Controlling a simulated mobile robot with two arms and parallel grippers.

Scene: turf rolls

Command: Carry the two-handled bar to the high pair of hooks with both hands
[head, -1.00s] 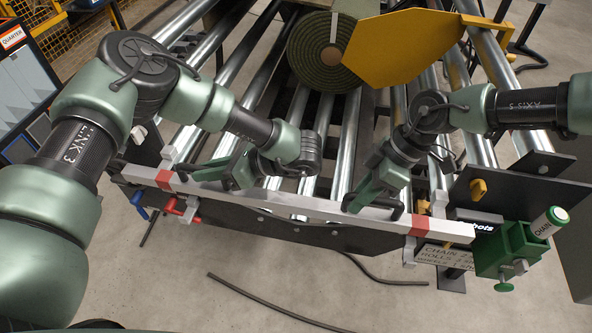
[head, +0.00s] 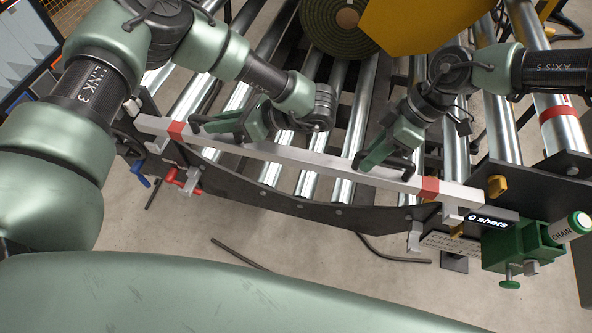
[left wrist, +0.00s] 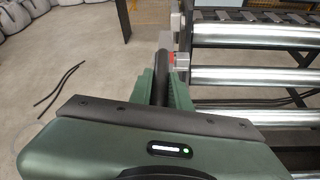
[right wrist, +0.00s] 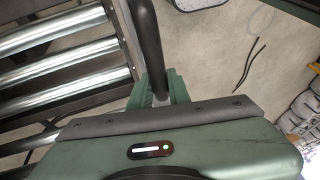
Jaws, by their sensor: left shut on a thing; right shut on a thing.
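The two-handled bar (head: 310,160) is a long light grey beam with a red band near each end. It lies across the head view, tilted down to the right, in front of the rollers. My left gripper (head: 215,123) is shut on its left dark handle, which shows between the fingers in the left wrist view (left wrist: 162,75). My right gripper (head: 373,158) is shut on the right handle, a dark rod in the right wrist view (right wrist: 148,40). Light grey brackets show near the left end (head: 158,144) and right end (head: 415,237); I cannot tell which are the high hooks.
A dark frame plate (head: 250,190) runs beneath the bar. A turf roll (head: 345,22) and yellow plate (head: 420,25) stand behind, over metal rollers (head: 348,150). Cables lie on the floor.

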